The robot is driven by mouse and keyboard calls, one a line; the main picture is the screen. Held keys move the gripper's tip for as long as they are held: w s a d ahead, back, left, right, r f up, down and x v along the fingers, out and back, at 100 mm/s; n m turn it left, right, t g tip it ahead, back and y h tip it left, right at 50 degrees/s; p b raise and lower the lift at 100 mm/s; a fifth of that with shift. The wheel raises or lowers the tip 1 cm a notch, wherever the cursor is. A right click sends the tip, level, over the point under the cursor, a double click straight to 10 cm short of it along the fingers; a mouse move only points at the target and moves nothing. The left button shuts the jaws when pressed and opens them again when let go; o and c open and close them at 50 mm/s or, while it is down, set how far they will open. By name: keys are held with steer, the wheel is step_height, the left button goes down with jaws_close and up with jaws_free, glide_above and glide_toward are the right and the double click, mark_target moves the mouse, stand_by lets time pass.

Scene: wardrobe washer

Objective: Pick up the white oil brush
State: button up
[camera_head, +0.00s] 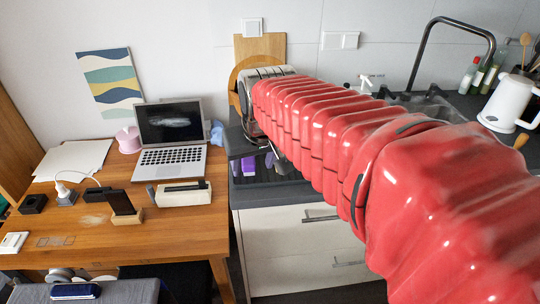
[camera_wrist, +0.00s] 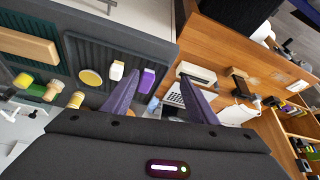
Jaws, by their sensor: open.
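In the wrist view, a small white upright item (camera_wrist: 117,70) stands on a dark ribbed mat (camera_wrist: 100,50); it may be the white oil brush, but its bristles cannot be made out. A small purple item (camera_wrist: 148,79) stands beside it, near my left fingertip. My gripper (camera_wrist: 160,76) has two purple fingers spread apart with nothing held between them. It is above the counter's edge by the desk. In the head view, my red arm hides much of the counter, and no white brush can be picked out.
The wooden desk (camera_head: 110,235) at left holds a laptop (camera_head: 171,135) and small items. A white kettle (camera_head: 507,103) and bottles (camera_head: 470,75) stand by the tap (camera_head: 450,22). On the counter in the wrist view are a wooden board (camera_wrist: 28,46), a round yellow item (camera_wrist: 90,77) and jars (camera_wrist: 53,91).

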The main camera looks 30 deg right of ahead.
steer(key=w+d+f+m, duration=0.1)
steer(key=w+d, duration=0.3)
steer(key=d, duration=0.3)
steer(key=w+d+f+m, duration=0.1)
steer(key=w+d, duration=0.3)
steer(key=d, duration=0.3)
steer(key=shift+f+m+g+h, duration=0.3)
steer(key=shift+h, duration=0.1)
steer(key=shift+f, duration=0.1)
steer(key=shift+x, duration=4.25)
steer(key=shift+x, duration=2.6)
steer(key=shift+d, duration=0.1)
steer(key=c, duration=1.1)
